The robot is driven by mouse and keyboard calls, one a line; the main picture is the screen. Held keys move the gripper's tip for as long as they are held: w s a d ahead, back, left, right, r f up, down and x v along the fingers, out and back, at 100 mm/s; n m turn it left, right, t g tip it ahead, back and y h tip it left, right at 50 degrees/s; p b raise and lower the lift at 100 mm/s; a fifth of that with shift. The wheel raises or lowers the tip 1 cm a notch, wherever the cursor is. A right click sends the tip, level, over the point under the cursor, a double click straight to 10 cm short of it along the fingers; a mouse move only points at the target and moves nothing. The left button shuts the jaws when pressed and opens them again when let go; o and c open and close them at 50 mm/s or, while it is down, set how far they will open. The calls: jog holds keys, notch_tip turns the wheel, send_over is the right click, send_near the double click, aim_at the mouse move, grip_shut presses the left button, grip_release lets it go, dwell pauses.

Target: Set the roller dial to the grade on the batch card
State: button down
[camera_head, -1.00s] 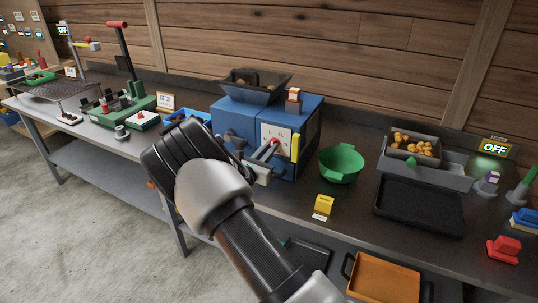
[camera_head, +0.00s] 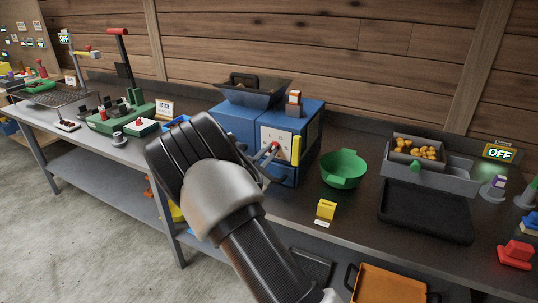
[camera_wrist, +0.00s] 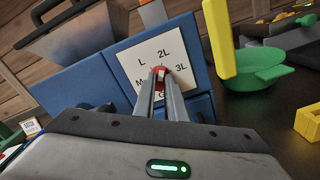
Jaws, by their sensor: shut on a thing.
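The blue roller machine (camera_head: 233,122) stands at the middle of the bench. Its white dial plate (camera_wrist: 140,52) carries L, 2L, 3L, M and G; part of the plate is hidden by my fingers. The dial's red knob (camera_wrist: 159,70) is in front of the plate, and it also shows in the head view (camera_head: 275,146). My gripper (camera_wrist: 160,78) is shut on the knob, a finger on each side. I cannot tell which grade the knob points at. A small wood-framed card (camera_head: 163,107) stands left of the machine; its writing is too small to read.
A yellow upright bar (camera_wrist: 219,38) is close right of the dial. A green bowl (camera_head: 344,170) and a yellow block (camera_head: 326,208) sit right of the machine. A dark hopper (camera_head: 253,96) tops it. Further right are a black tray (camera_head: 425,212) and an OFF sign (camera_head: 499,154).

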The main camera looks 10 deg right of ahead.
jog(key=c, duration=1.8)
grip_release()
jog(key=p+v, duration=0.1)
jog(key=v, duration=1.6)
jog(key=shift+s+a, duration=0.15)
